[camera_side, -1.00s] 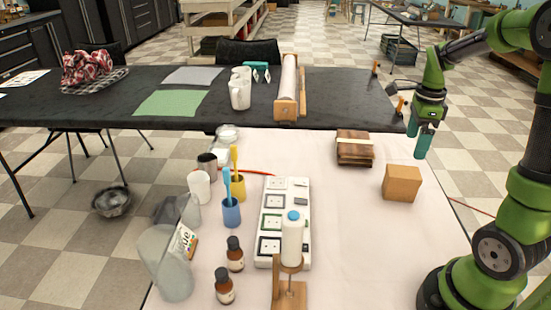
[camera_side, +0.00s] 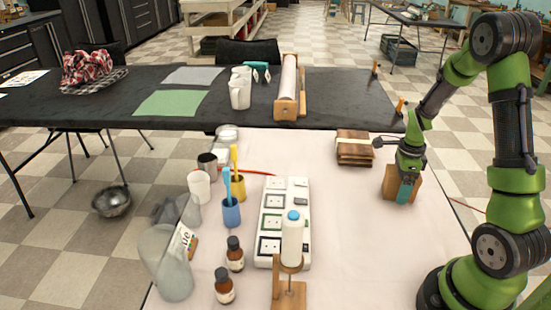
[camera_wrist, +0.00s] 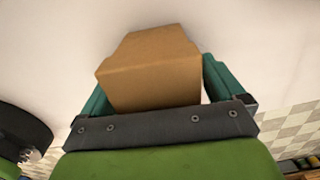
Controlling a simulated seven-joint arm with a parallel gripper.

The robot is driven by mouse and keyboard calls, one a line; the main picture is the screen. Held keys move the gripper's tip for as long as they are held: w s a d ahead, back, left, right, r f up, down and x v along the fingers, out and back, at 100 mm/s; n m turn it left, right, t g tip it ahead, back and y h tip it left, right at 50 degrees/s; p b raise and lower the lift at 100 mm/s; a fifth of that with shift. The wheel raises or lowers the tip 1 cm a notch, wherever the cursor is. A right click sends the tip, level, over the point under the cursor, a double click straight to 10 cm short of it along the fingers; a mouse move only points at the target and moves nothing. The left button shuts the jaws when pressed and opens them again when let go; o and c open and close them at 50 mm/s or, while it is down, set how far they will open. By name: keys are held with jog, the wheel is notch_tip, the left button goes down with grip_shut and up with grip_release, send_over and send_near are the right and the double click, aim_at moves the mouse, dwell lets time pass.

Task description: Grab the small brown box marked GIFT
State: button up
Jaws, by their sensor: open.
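The small brown box (camera_side: 388,182) stands on the right side of the pale table in the side view, partly hidden behind my gripper. No GIFT marking shows on the faces I can see. My gripper (camera_side: 404,192) points down at the box, its teal fingers overlapping it in the picture. In the wrist view the box (camera_wrist: 150,72) lies between the two open teal fingers of my gripper (camera_wrist: 155,88), one on each side. A light gap shows beside the right finger. Whether the left finger touches the box cannot be told.
A white tray with squares (camera_side: 270,222), a white bottle on a wooden stand (camera_side: 292,243) and a blue cup (camera_side: 231,212) stand further left. The table in front of the box is clear.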

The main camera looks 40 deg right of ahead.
jog(key=shift+f, duration=0.55)
